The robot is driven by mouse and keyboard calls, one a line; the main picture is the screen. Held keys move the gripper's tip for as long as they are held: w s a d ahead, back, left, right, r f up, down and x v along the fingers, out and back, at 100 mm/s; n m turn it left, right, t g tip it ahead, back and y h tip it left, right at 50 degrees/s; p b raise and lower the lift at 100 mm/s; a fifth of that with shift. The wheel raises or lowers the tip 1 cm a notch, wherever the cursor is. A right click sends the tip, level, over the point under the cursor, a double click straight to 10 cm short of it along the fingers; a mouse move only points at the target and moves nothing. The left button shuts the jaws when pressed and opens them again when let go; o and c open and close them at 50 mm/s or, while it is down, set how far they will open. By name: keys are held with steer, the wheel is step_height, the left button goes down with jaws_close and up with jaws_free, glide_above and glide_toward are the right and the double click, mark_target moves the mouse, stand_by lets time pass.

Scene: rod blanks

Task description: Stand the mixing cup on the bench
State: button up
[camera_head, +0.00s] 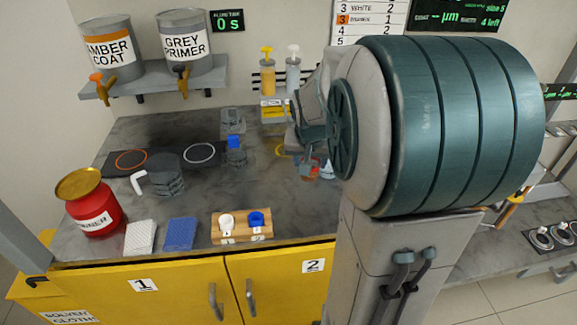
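My gripper (308,145) hangs over the right part of the grey bench (190,262), partly hidden behind my large arm link. Right below its fingers is a small clear, cup-like thing with orange in it (311,173), which may be the mixing cup. Most of it is hidden, so I cannot tell whether the fingers are shut on it or whether it touches the bench.
A red can (94,208), white pad (140,237), blue pad (180,234) and wooden block with white and blue pieces (242,238) line the front. A dark mat with rings (165,154) and blue-topped container (235,153) lie behind. Bare bench shows around (265,178).

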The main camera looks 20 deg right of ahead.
mark_target(300, 177)
steer(key=shift+w+a+f, duration=0.9)
steer(key=shift+w, duration=0.05)
steer(key=shift+f+b, duration=0.35)
steer(key=shift+f, duration=1.55)
steer(key=shift+f, duration=0.2)
steer(key=o, duration=1.3)
